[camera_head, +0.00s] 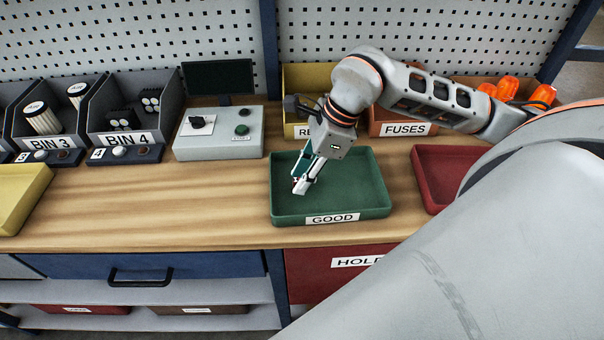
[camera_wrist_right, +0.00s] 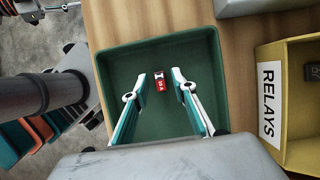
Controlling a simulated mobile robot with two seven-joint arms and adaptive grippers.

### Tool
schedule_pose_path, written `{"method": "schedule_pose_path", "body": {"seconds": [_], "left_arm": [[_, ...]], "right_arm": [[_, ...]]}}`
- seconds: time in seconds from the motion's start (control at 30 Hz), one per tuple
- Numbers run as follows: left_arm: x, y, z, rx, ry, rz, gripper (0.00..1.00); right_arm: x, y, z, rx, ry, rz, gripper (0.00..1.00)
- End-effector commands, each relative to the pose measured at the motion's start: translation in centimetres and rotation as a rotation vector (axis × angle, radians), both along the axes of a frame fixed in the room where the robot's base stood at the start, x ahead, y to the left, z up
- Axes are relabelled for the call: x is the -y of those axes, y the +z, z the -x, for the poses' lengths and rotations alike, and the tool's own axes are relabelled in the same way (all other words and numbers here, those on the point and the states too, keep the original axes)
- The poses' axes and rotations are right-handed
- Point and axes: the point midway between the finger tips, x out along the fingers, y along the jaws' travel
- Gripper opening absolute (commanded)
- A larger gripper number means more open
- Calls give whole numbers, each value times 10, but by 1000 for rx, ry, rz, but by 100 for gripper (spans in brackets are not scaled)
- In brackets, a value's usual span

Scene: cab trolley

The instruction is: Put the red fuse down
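The red fuse (camera_wrist_right: 160,81), with a white marking, shows in the right wrist view on the floor of the green tray labelled GOOD (camera_wrist_right: 115,62). My right gripper (camera_wrist_right: 156,86) is open, with one finger on each side of the fuse and a clear gap to both. In the head view my right gripper (camera_head: 302,187) reaches down into the green tray (camera_head: 365,208) on its left side, and the fuse is mostly hidden by the fingers.
A yellow relays bin (camera_wrist_right: 286,145) and an orange FUSES bin (camera_head: 390,129) stand behind the tray. A red tray (camera_head: 430,178) is to its right. A grey tester box (camera_head: 218,142) is at the back left. The wooden bench (camera_head: 150,205) is bare left of the tray.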

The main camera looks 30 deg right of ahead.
Motion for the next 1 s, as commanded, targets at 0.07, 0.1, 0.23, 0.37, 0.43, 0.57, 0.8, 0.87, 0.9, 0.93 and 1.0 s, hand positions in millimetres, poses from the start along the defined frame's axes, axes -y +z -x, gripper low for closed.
{"method": "schedule_pose_path", "body": {"seconds": [0.07,0.1,0.23,0.37,0.43,0.57,0.8,0.87,0.9,0.93,1.0], "left_arm": [[0,0,0,0,0,0,40],[0,0,0,0,0,0,40],[0,1,0,0,0,0,40],[0,3,0,1,0,0,40],[0,4,0,1,0,0,40],[0,1,-1,2,0,1,40],[0,-3,0,1,0,0,40],[0,-4,0,0,0,0,40],[0,-4,0,0,0,0,40],[0,-4,0,0,0,0,40],[0,-5,0,-1,0,0,40]], "right_arm": [[0,0,0,0,0,0,27],[0,0,0,0,0,0,27],[0,1,0,0,0,0,27],[0,3,0,0,0,0,27],[2,8,0,2,-1,1,27],[9,26,4,4,-1,2,27],[26,73,13,6,-3,3,27],[29,83,16,4,-2,2,27],[31,89,17,4,-2,2,27],[33,93,18,4,-1,2,27],[35,102,20,3,0,1,27]]}}
